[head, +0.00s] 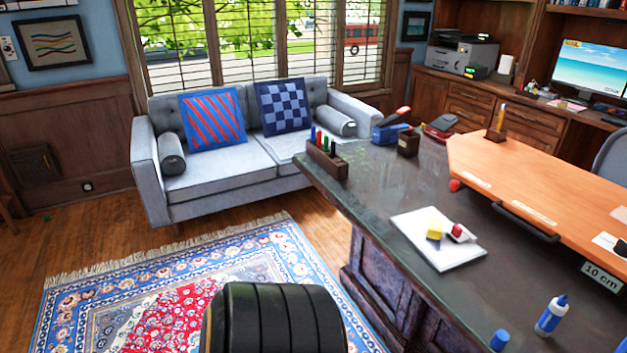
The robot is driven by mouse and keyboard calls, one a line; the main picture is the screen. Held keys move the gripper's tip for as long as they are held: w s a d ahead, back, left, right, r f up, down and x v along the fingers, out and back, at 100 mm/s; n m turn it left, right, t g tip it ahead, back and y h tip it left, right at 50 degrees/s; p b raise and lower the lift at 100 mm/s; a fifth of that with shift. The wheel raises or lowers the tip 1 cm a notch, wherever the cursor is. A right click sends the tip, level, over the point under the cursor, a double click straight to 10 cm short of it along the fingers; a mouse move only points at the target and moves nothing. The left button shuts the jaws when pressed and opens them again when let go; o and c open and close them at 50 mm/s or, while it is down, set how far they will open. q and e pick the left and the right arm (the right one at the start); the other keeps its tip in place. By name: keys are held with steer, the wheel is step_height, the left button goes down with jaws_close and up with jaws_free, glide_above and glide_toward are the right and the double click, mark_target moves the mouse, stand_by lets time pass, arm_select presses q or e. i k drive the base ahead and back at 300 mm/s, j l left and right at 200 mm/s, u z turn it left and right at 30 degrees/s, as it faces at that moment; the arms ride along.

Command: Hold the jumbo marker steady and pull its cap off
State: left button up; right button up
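A thick white-and-blue marker (551,316) stands on the dark desk top (390,190) at the lower right, tilted a little in the picture. A narrow blue tip shows at its top end. A separate short blue cylinder (499,340), which looks like a cap, stands on the desk to its left, apart from it and close to the bottom edge of the view. Neither of my grippers is in the head view, and nothing is seen touching the marker or the blue cylinder.
A white pad (410,225) with a yellow block (435,230) and a small red-and-white item (460,232) lies behind the marker. An orange board (560,180) is at the right. A wooden marker rack (327,166) stands at the far desk corner. A black ribbed chair-like back (275,320) is in front.

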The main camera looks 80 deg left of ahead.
mark_target(556, 310)
steer(key=i+l, duration=0.65)
steer(key=i+l+u, duration=0.1)
steer(key=u, duration=0.4)
steer(key=i+l+u, duration=0.15)
steer(key=u, duration=0.35)
steer(key=l+u, duration=0.15)
steer(key=u, duration=0.35)
steer(key=i, duration=0.05)
